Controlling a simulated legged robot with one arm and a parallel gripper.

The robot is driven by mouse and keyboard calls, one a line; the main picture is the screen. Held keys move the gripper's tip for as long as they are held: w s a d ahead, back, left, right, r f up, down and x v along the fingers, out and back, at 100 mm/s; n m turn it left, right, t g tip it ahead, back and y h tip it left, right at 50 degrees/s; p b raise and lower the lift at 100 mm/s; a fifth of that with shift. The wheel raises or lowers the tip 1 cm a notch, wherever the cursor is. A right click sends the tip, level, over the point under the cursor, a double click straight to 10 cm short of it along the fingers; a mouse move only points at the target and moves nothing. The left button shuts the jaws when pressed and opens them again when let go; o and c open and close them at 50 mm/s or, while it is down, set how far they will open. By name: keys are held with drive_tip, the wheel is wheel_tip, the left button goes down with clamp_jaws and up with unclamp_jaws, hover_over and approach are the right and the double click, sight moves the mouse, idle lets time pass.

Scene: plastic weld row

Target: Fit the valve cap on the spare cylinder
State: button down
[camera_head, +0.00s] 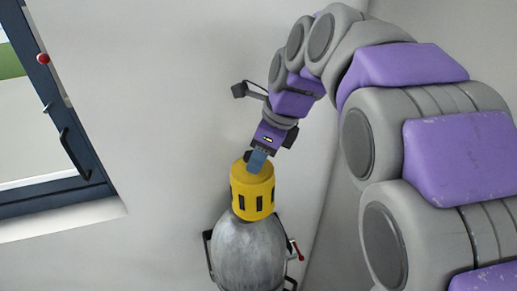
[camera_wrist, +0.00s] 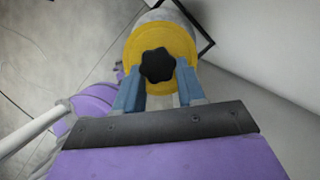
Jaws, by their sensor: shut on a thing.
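The valve cap (camera_head: 252,192) is a yellow cylinder with dark slots in its side. In the head view it sits at the top of the grey spare cylinder (camera_head: 249,250), over its neck. My gripper (camera_head: 257,160) comes down from above and is shut on the cap's black knob. In the wrist view the blue fingers of my gripper (camera_wrist: 160,92) stand on either side of the black lobed knob (camera_wrist: 157,65) on the yellow cap top (camera_wrist: 178,40). The cylinder's neck is hidden by the cap, so I cannot tell how far down the cap sits.
A dark frame (camera_head: 207,248) surrounds the cylinder, with a red-tipped lever (camera_head: 297,250) at its right. A dark-framed window or door (camera_head: 70,140) with a handle is at the left. The pale wall behind is bare.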

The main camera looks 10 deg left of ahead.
sight(243, 166)
drive_tip(key=a+f, duration=0.1)
drive_tip(key=a, duration=0.1)
drive_tip(key=a+f, duration=0.1)
drive_tip(key=f, duration=0.1)
drive_tip(key=shift+a, duration=0.35)
drive_tip(key=shift+f, duration=0.1)
drive_tip(key=shift+s+d+f+b, duration=0.1)
drive_tip(key=shift+d+f+b, duration=0.1)
drive_tip(key=shift+d, duration=0.4)
drive_tip(key=shift+s+d+f+b, duration=0.1)
drive_tip(key=shift+d+f, duration=0.1)
drive_tip(key=shift+d, duration=0.4)
drive_tip(key=shift+w+d+f, duration=0.1)
drive_tip(key=shift+w, duration=0.25)
drive_tip(key=shift+a, duration=0.4)
drive_tip(key=shift+f, duration=0.25)
